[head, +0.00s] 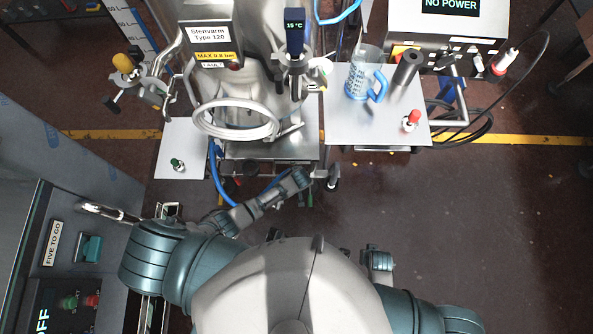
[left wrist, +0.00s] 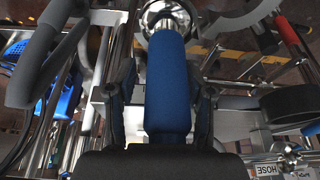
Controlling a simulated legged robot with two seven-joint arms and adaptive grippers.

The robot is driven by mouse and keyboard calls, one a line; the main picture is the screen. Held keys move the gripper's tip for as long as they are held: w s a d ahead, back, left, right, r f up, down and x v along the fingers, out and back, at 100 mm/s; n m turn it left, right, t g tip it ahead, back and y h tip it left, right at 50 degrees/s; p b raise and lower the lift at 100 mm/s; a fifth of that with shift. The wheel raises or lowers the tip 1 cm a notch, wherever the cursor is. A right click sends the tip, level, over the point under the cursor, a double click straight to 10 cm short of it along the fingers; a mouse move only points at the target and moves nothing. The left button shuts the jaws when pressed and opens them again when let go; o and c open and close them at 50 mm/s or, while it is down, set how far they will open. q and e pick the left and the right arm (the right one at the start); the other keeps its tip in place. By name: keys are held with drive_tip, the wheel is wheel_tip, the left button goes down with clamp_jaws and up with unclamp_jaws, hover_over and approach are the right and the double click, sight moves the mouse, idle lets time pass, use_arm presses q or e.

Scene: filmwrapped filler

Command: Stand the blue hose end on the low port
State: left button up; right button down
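The blue hose end (left wrist: 168,85) is a thick blue cylinder in the middle of the left wrist view, with a round shiny metal part at its top. My left gripper (left wrist: 168,105) has one dark finger on each side of it; whether both fingers press on it is unclear. In the head view my left gripper (head: 300,180) is below the front of the steel machine, and the hose end cannot be made out there. A blue hose (head: 216,172) runs down left of the machine. I cannot pick out the low port with certainty. My right gripper seems mostly hidden beside my body.
The steel machine (head: 268,150) carries a coiled pale hose (head: 235,120). A side shelf (head: 345,128) holds a blue-handled jug (head: 360,82), a dark cylinder and a red-topped item. A small left shelf (head: 180,160) holds a green-topped item. A grey cabinet stands left. Floor at right is clear.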

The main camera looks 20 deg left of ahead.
use_arm(q)
drive_tip(key=shift+s+a, duration=0.1)
drive_tip(key=shift+a, duration=0.1)
drive_tip(key=shift+s+r, duration=0.1)
drive_tip(key=shift+r, duration=0.15)
drive_tip(key=v, duration=1.1)
drive_tip(key=shift+d+r, duration=0.1)
drive_tip(key=shift+d, duration=0.05)
drive_tip(key=shift+d, duration=0.15)
